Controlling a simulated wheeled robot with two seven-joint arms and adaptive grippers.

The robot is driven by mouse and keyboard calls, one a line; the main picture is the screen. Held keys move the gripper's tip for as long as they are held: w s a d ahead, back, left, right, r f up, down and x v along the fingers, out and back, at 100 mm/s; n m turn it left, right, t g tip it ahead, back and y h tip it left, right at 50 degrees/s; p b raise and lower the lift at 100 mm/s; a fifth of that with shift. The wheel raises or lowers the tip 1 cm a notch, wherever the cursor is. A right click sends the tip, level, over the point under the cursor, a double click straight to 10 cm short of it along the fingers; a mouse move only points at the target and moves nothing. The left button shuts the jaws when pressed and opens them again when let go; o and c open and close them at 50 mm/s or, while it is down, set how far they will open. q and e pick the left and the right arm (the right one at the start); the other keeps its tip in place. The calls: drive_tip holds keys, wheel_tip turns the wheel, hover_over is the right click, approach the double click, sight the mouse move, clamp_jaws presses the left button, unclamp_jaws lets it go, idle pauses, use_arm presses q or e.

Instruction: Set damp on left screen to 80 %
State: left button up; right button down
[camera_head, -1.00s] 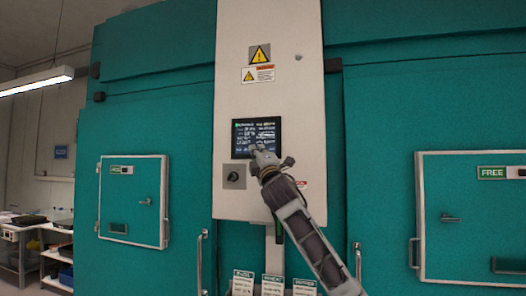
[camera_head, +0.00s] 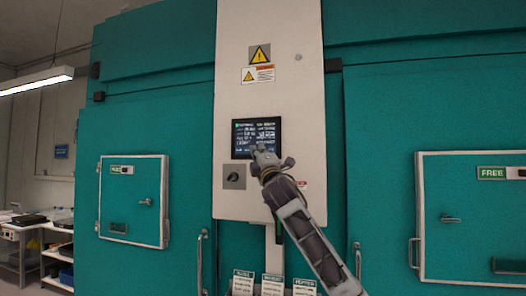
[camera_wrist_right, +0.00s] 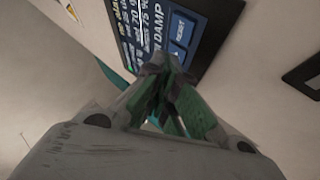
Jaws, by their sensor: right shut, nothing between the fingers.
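The dark screen (camera_head: 256,132) is set in a white panel (camera_head: 268,95) between teal chambers. It also shows, turned on its side, in the right wrist view (camera_wrist_right: 197,28). There I read "DAMP", "75 %", "RESET" and an arrow key; the other text is partly cut off or blurred. My left gripper is not in view.
A dark rotary knob (camera_head: 234,176) sits on the panel below the screen. Warning labels (camera_head: 259,54) are above it. Chamber doors with handles flank the panel, the right one marked "FREE" (camera_head: 491,173). A shelf (camera_head: 35,235) with items stands far left.

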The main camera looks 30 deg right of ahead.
drive_tip(key=shift+s+a, duration=0.5)
drive_tip(key=shift+a, duration=0.05)
idle(0.4)
drive_tip(key=shift+s+a, duration=1.6)
drive_tip(key=shift+a, duration=0.3)
idle(1.0)
